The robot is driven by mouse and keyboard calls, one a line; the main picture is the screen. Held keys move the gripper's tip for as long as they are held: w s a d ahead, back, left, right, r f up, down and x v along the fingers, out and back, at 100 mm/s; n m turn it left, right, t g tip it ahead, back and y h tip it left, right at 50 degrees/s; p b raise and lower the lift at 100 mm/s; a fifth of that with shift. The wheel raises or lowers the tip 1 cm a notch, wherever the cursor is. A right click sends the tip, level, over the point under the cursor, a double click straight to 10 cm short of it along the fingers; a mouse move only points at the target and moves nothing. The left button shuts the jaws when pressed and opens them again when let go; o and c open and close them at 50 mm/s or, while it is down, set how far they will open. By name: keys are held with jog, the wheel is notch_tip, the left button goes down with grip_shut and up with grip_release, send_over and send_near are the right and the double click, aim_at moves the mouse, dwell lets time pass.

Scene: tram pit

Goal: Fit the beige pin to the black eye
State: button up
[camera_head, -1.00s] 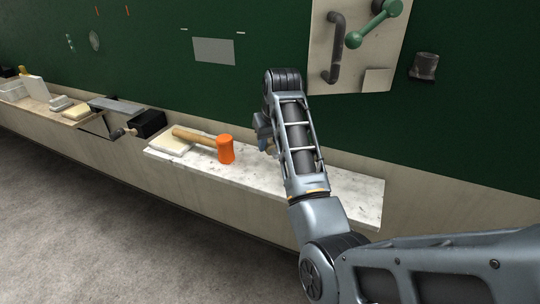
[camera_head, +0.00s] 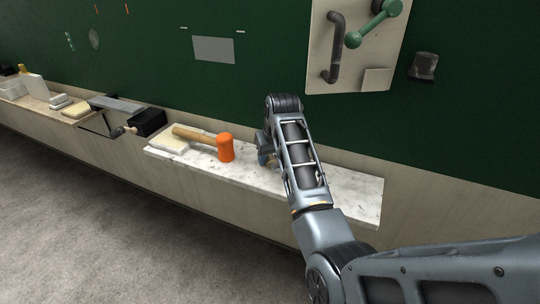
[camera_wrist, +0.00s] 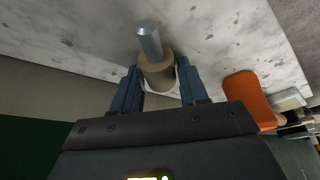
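The beige pin (camera_wrist: 157,72) shows in the wrist view as a thick beige cylinder with a narrower grey metal rod at one end. My gripper (camera_wrist: 158,68) has its two blue fingers on either side of the beige cylinder, very close to it. I cannot tell whether both fingers press on it. In the head view my gripper (camera_head: 267,150) is low over the right part of the marble shelf, partly hidden by my arm. A dark, stubby fitting (camera_head: 423,66) is on the green wall at the right; I cannot make out whether it is the black eye.
An orange-headed mallet (camera_head: 225,148) lies on the marble shelf (camera_head: 355,196), left of my gripper, its handle over a cream block. Further left are a black box (camera_head: 149,122) and several blocks. A panel (camera_head: 375,80) with a green crank and dark handle hangs above.

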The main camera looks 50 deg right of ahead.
jog(key=shift+o, duration=1.4)
jog(key=shift+r, duration=0.45)
jog(key=s+a, duration=0.1)
jog(key=s, duration=0.2)
jog(key=s+a+b, duration=0.1)
jog(key=s+a, duration=0.1)
jog(key=s, duration=0.2)
jog(key=s+a, duration=0.2)
jog(key=s, duration=0.2)
jog(key=shift+s+a+r, duration=0.1)
jog(key=shift+a+r, duration=0.1)
jog(key=shift+r, duration=0.1)
